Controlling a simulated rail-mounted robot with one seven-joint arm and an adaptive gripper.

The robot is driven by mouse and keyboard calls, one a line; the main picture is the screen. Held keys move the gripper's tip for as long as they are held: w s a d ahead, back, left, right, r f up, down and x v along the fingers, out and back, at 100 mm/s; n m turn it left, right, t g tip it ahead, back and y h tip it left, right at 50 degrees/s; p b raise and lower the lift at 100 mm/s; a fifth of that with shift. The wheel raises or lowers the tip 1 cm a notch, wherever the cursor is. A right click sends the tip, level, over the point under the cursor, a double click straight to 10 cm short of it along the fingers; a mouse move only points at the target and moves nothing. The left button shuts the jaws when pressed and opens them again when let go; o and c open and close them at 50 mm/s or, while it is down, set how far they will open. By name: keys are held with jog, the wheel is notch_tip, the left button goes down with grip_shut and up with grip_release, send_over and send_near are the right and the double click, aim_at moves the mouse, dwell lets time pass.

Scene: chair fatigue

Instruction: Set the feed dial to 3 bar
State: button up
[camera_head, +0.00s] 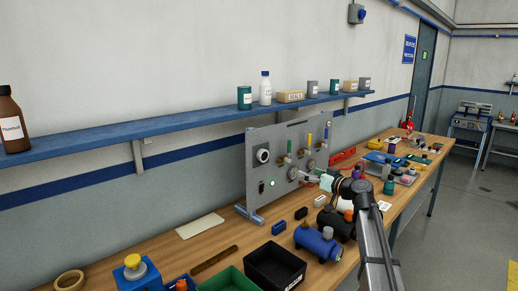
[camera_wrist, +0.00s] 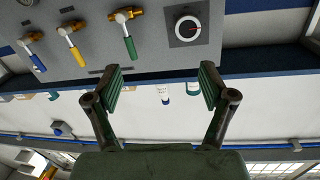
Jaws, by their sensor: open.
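The grey upright panel (camera_head: 285,140) stands on the bench. A round white dial (camera_head: 263,155) on a dark square plate is at its upper left. In the wrist view, which is upside down, the white dial (camera_wrist: 188,28) shows a short red mark; its scale is too small to read. My gripper (camera_head: 324,181) is in front of the panel's lower right. In the wrist view my gripper (camera_wrist: 161,82) is open and empty.
Yellow, blue and green lever valves (camera_wrist: 127,38) sit beside the dial. A blue shelf (camera_head: 190,131) with bottles and boxes runs along the wall. A black bin (camera_head: 275,264) and a blue cylinder (camera_head: 317,243) stand on the bench in front of the panel.

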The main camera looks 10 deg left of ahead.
jog(key=s+a+r+g+y, duration=0.1)
jog(key=a+r+y, duration=0.1)
jog(key=a+r, duration=0.15)
jog(key=p, duration=0.6)
send_near(265, 155)
jog(key=shift+n, duration=0.4)
jog(key=x, duration=0.7)
jog(key=shift+w+a+r, duration=0.1)
jog(key=shift+w+a, duration=0.05)
jog(key=shift+w+a+p, duration=0.3)
jog(key=shift+w+a, duration=0.05)
jog(key=shift+a, duration=0.25)
jog(key=c, duration=1.2)
